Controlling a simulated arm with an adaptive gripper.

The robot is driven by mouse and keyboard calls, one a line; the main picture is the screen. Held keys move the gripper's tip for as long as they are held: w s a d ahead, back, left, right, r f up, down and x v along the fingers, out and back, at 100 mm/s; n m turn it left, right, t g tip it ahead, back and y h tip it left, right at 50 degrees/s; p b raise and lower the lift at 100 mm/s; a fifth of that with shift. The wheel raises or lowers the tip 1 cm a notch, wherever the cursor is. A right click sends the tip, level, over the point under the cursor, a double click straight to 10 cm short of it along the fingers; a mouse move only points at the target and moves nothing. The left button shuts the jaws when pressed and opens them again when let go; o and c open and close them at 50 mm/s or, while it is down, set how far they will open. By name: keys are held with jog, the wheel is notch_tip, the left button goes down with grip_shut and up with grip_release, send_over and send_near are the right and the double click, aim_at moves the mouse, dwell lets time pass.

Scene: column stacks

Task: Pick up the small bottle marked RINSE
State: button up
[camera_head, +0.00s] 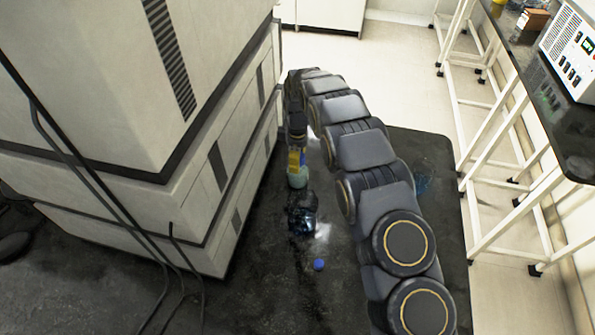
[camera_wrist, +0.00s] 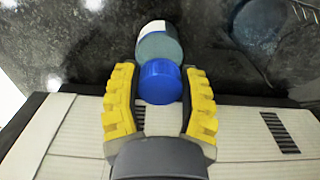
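The small bottle stands upright on the dark floor beside the big pale cabinet. Its pale green body (camera_head: 298,179) shows below my gripper (camera_head: 296,157) in the head view. In the wrist view its blue cap (camera_wrist: 160,82) sits between the two yellow fingers of my gripper (camera_wrist: 160,88), with no clear gap on either side. Beyond the cap the teal body and a white patch (camera_wrist: 157,45) show. The fingers look shut on the cap. I cannot read any marking. Part of the bottle is hidden by the fingers.
A dark glass vessel (camera_head: 302,216) stands nearer in the head view, and a small blue cap (camera_head: 318,264) lies nearer still. The pale cabinet (camera_head: 215,165) rises close on the left, with black cables in front. A white-framed bench (camera_head: 510,165) stands at right.

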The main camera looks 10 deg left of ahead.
jog(key=c, duration=0.4)
